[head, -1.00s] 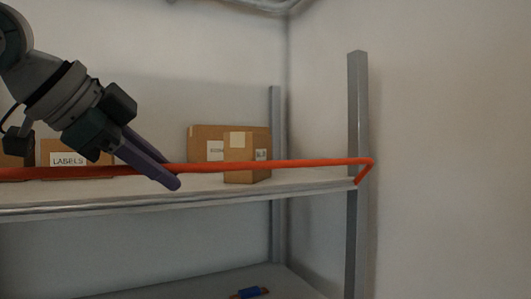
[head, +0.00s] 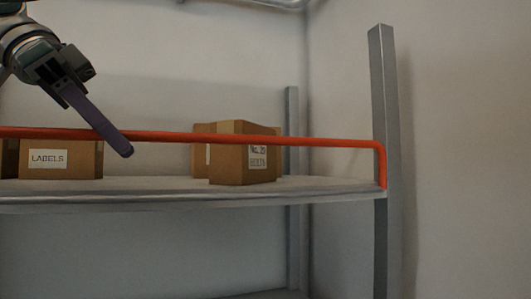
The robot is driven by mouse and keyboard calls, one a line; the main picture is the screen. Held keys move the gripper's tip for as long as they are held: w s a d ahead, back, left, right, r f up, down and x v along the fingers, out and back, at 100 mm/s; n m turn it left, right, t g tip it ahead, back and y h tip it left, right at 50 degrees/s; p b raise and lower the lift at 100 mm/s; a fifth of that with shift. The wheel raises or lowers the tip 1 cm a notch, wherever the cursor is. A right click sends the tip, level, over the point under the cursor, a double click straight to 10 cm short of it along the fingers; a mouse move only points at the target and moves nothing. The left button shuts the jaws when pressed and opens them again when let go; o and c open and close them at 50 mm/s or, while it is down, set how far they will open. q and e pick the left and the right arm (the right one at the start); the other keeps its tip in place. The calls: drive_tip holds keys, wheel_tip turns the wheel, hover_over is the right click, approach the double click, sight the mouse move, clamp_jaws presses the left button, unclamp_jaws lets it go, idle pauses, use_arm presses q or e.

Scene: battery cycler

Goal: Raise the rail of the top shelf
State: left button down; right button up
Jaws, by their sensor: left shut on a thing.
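The orange rail (head: 330,142) runs level across the front of the top shelf (head: 330,191). Its right end bends down to the shelf edge beside the grey post, so it stands upright above the board. My left gripper (head: 122,148) comes in from the upper left and is shut on the rail, its purple fingers crossing the bar. One finger hides most of the other. The rail's left end is outside the view. My right gripper is not in view.
A box marked LABELS (head: 62,160) stands on the shelf behind the rail at left. More cardboard boxes (head: 236,160) stand right of the gripper. A grey post (head: 384,90) rises at the right front corner. The shelf right of the boxes is clear.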

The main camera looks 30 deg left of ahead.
sight(11, 132)
use_arm(q)
drive_tip(key=shift+a+f, duration=0.1)
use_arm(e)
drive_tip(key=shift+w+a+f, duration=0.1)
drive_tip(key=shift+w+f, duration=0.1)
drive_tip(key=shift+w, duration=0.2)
use_arm(q)
drive_tip(key=c, duration=0.8)
unclamp_jaws()
drive_tip(key=shift+c, duration=0.2)
drive_tip(key=shift+s+a+r, duration=0.1)
drive_tip(key=shift+a+r, duration=0.15)
drive_tip(key=shift+r, duration=0.15)
drive_tip(key=p+v, duration=0.3)
drive_tip(key=v, duration=0.6)
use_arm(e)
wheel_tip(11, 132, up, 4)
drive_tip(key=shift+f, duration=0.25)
